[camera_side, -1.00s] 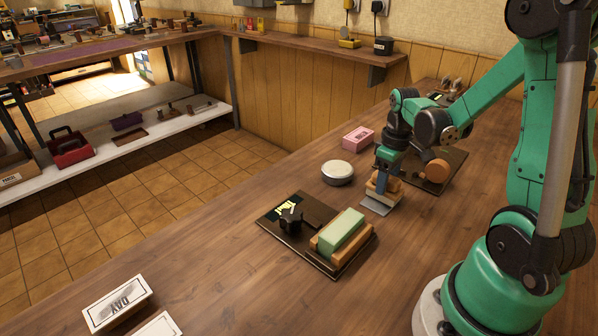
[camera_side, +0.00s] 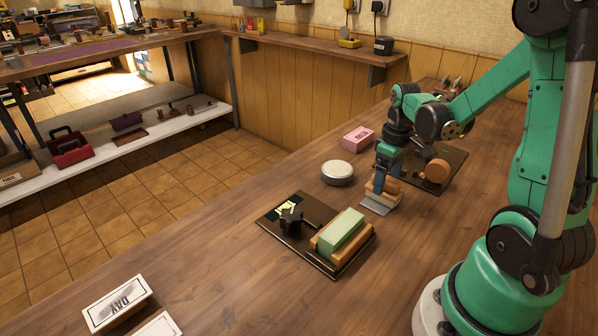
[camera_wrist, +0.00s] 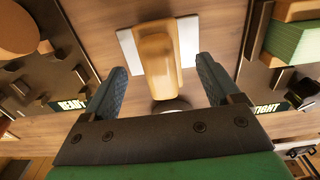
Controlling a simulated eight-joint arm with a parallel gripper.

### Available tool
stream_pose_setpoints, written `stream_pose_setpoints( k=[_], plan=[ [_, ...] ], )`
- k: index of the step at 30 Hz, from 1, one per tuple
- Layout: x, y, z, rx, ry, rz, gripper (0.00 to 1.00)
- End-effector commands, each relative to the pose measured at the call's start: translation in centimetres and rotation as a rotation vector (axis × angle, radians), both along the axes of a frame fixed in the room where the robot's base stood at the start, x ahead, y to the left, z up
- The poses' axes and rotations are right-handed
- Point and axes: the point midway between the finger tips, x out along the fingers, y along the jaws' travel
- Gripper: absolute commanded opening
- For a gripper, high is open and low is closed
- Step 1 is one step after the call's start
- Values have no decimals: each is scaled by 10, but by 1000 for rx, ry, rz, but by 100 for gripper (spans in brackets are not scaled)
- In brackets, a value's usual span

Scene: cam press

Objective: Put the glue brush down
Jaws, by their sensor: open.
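The glue brush, a wooden handle (camera_wrist: 155,55) over a wide pale flat end, appears to rest on the workbench in the side view (camera_side: 375,206). My gripper (camera_side: 382,182) is right at its handle, pointing down. In the wrist view, my gripper (camera_wrist: 164,88) has its two dark fingers apart, one on each side of the handle's lower end, with visible gaps. The gripper hides part of the brush in the side view.
A dark fixture (camera_side: 276,226) with a black knob and a green block (camera_side: 341,231) stands in front. Another dark fixture (camera_side: 452,158) with a round wooden part is behind right. A round tin (camera_side: 337,173) and pink box (camera_side: 358,138) stand left.

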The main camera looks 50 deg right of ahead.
Motion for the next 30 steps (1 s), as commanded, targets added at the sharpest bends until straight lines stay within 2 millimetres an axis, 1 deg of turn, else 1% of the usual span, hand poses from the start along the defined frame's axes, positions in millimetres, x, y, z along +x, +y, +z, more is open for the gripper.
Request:
stream_pose_setpoints(
  k=[12,15,18,23,26,29,30],
  plan=[
    [0,1,72,0,0,0,83],
    [-1,1,87,0,1,0,83],
    [0,1,99,0,1,0,83],
    [0,2,109,-2,-2,1,83],
    [6,16,112,-26,-38,7,83],
    [16,49,111,-70,-138,16,83],
    [20,66,110,-84,-194,19,83]
  ],
)
